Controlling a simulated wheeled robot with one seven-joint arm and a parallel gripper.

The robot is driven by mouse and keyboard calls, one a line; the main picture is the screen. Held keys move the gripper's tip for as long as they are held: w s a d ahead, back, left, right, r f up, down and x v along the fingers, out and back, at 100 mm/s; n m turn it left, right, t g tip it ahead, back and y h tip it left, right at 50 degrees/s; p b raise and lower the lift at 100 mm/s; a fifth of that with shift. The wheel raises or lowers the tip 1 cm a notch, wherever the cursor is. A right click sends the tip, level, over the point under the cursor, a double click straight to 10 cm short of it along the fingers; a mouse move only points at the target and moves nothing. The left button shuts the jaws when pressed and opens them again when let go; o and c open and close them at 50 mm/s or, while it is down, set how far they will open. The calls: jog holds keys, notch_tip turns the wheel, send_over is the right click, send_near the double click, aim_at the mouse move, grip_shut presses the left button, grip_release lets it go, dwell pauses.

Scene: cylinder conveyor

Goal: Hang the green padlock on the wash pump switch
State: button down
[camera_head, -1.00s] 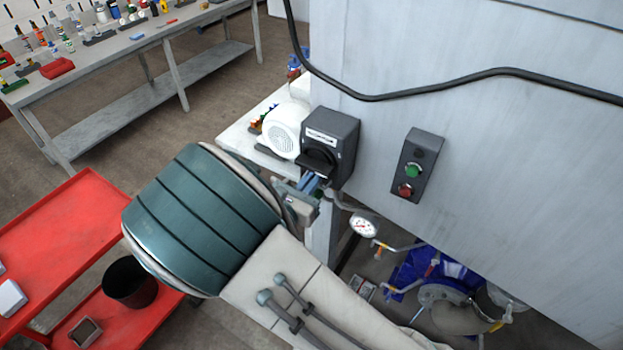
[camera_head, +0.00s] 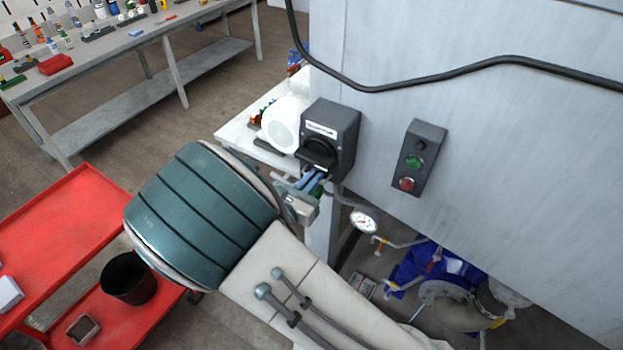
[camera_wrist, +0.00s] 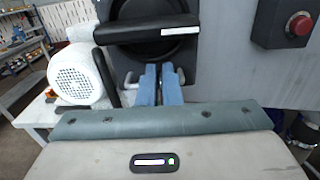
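The wash pump switch is a dark grey box (camera_head: 341,137) with a white label and a black rotary handle, on the side of the large grey cabinet. In the wrist view its black handle (camera_wrist: 146,28) fills the top middle. My gripper (camera_head: 312,183) is just below the handle; its two blue fingers (camera_wrist: 159,84) are close together with a thin gap. A small green patch, apparently the green padlock (camera_head: 318,189), shows at the fingertips; most of it is hidden. Bent grey metal pieces show on both sides of the fingers in the wrist view; I cannot tell whether they are its shackle.
A button panel (camera_head: 419,158) with green and red buttons is right of the switch. A white motor (camera_head: 281,124) stands close on its left. A pressure gauge (camera_head: 364,222) and pipes are below. A red cart (camera_head: 60,240) and a workbench (camera_head: 130,48) are at left.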

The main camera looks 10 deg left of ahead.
jog(key=c, duration=1.5)
grip_release()
jog(key=shift+f, duration=0.2)
jog(key=shift+c, duration=0.2)
jog(key=shift+s+d+f, duration=0.1)
jog(key=b+v, duration=0.2)
jog(key=v, duration=1.1)
jog(key=shift+s+a+r+b, duration=0.25)
jog(key=shift+s+a+b, duration=0.05)
jog(key=shift+a+b, duration=0.1)
